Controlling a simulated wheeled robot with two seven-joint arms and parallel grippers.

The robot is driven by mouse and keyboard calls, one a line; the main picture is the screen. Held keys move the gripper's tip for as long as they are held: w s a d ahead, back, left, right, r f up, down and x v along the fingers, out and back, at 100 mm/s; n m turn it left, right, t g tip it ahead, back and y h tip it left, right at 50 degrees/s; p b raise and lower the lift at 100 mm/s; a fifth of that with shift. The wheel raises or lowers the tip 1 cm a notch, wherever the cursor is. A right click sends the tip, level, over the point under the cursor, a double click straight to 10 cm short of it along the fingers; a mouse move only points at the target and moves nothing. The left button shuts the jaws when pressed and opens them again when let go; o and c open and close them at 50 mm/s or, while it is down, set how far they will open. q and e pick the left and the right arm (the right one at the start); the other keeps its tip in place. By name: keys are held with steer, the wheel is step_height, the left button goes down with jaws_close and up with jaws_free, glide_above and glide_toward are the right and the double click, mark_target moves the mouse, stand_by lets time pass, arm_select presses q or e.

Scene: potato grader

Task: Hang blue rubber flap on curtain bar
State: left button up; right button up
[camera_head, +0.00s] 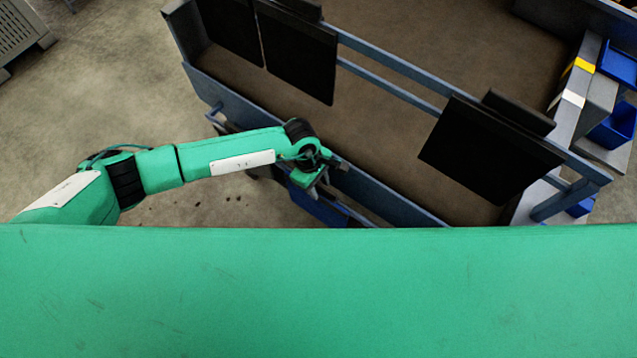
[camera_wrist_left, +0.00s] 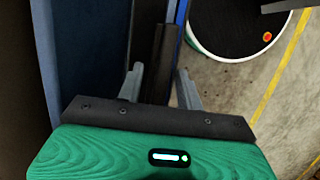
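My left gripper (camera_head: 312,178) is low at the near side of the grader frame. A blue piece (camera_head: 318,208), which looks like the blue flap, lies just below it, partly hidden by the gripper and my green body. In the left wrist view the two grey fingers (camera_wrist_left: 160,72) stand apart, with a dark upright block (camera_wrist_left: 163,55) between them. I cannot tell whether they touch it. The blue curtain bar (camera_head: 390,92) runs across the grader, well beyond the gripper. My right gripper is not in view.
Black flaps hang at the bar's left end (camera_head: 300,58) and near its right end (camera_head: 490,150). Between them is an open stretch of bar. Blue bins (camera_head: 615,125) stand at the right.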

arm_select(q)
steer(key=shift+r, duration=0.1)
jaws_close()
steer(key=shift+s+d+p+v, duration=0.15)
steer(key=shift+p+v, duration=0.15)
steer(key=shift+v, duration=0.4)
steer(key=shift+s+d+p+v, duration=0.1)
steer(key=shift+p+v, duration=0.25)
steer(key=shift+v, duration=0.35)
steer(key=shift+s+d+p+v, duration=0.15)
steer(key=shift+p+v, duration=0.15)
steer(key=shift+v, duration=0.4)
steer(key=s+a+p, duration=0.1)
steer(key=s+a, duration=0.5)
steer(key=s, duration=0.2)
steer(key=shift+p, duration=0.4)
steer(key=shift+d, duration=0.1)
